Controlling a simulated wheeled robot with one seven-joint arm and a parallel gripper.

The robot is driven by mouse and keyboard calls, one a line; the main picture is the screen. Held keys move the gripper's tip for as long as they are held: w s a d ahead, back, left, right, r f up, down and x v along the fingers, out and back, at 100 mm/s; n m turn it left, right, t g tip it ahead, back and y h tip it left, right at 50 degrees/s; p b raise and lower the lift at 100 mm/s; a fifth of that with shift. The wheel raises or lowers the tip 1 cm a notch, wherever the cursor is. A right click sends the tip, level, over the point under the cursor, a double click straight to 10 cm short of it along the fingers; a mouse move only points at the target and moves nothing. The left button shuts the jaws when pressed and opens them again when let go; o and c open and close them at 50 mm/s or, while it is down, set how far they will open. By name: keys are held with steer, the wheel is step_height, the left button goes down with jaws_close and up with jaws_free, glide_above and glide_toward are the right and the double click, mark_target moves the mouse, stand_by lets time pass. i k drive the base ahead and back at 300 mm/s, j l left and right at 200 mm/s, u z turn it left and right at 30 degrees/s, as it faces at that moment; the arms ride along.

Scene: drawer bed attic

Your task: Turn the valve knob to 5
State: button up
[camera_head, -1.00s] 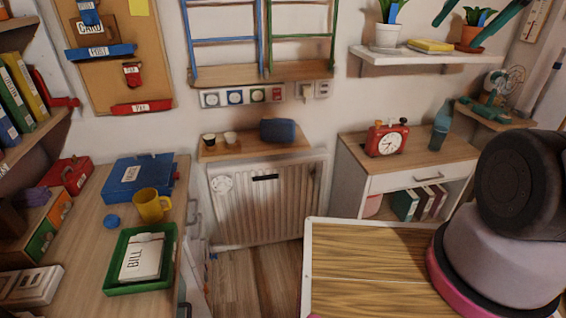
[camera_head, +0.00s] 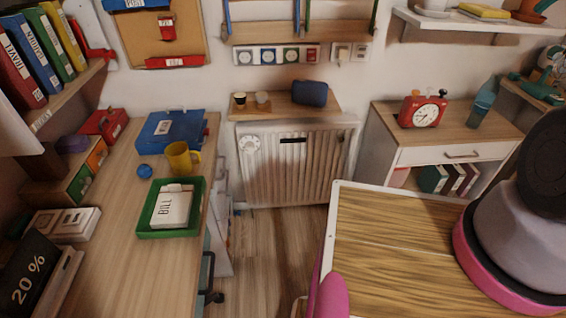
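A round white valve knob (camera_head: 250,144) sits at the upper left corner of the ribbed radiator (camera_head: 298,175) against the back wall. Its markings are too small to read, so I cannot tell its setting. Nothing covers it. My gripper is not in view; only parts of my own body show at the right and bottom.
A wooden shelf (camera_head: 275,110) with two cups and a blue pouch (camera_head: 310,93) is above the radiator. A desk (camera_head: 120,250) stands left and a cabinet (camera_head: 425,125) right. Wooden floor (camera_head: 265,245) is clear before the radiator.

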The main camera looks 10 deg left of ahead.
mark_target(249, 146)
steer(key=l+u, duration=0.1)
steer(key=u, duration=0.3)
steer(key=k+u, duration=0.1)
steer(key=u, duration=0.3)
steer(key=l+u, duration=0.15)
steer(key=u, duration=0.25)
